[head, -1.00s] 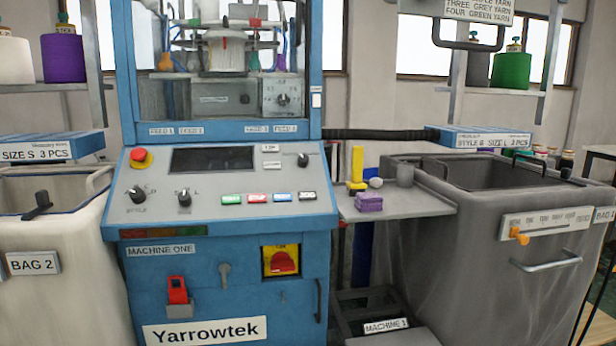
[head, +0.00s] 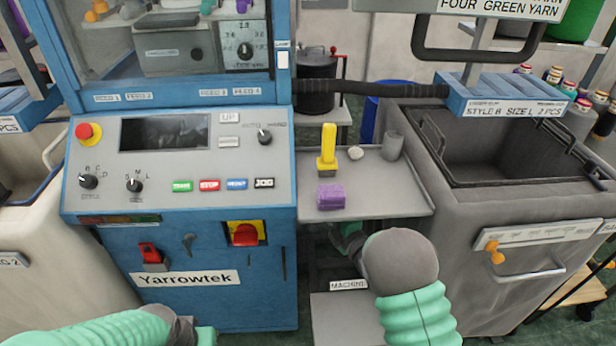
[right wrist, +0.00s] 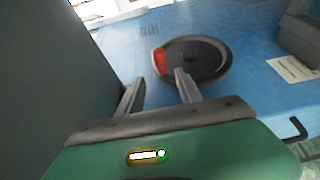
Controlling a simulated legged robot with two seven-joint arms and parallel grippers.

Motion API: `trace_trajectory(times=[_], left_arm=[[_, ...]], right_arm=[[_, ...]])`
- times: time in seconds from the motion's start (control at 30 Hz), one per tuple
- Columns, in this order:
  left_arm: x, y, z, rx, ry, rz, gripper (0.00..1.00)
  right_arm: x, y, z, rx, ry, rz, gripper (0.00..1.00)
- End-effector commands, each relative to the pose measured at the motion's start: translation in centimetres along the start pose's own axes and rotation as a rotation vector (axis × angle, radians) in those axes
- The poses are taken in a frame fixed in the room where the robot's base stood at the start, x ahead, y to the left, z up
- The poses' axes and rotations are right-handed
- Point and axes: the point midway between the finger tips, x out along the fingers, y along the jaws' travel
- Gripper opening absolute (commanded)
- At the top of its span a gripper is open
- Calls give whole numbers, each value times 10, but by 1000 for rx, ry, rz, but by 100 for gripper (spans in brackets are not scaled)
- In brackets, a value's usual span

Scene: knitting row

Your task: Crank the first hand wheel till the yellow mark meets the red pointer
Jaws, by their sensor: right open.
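In the right wrist view, a dark round hand wheel (right wrist: 200,58) with a hub sits on a blue machine face. A red patch (right wrist: 160,60) shows at its left edge; I cannot tell whether it is the pointer. I see no yellow mark. My right gripper (right wrist: 157,88) is open and empty, its two fingers pointing at the wheel's near edge; contact is unclear. In the head view my right arm reaches beside the blue machine (head: 215,290), and the wheel is hidden there.
A grey shelf (head: 405,200) with a yellow tool (head: 327,150) and a purple block (head: 330,196) stands above my right arm. A grey bin (head: 465,215) is to the right. A white label (right wrist: 292,70) is beside the wheel.

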Motion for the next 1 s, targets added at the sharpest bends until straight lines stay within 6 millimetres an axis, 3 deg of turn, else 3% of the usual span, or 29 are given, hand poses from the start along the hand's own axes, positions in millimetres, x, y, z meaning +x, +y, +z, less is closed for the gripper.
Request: trace_trajectory(times=[0.3, 0.5, 0.87, 1.0], left_arm=[[15, 1, 3, 2, 1, 1, 0], [20, 1, 4, 2, 1, 0, 0], [20, 0, 4, 1, 1, 0, 0], [20, 1, 4, 2, 1, 1, 0]], right_arm=[[81, -4, 6, 5, -5, 2, 42], [115, -2, 3, 3, -5, -1, 42], [121, 0, 6, 7, -5, 0, 41], [121, -1, 5, 6, -5, 0, 23]])
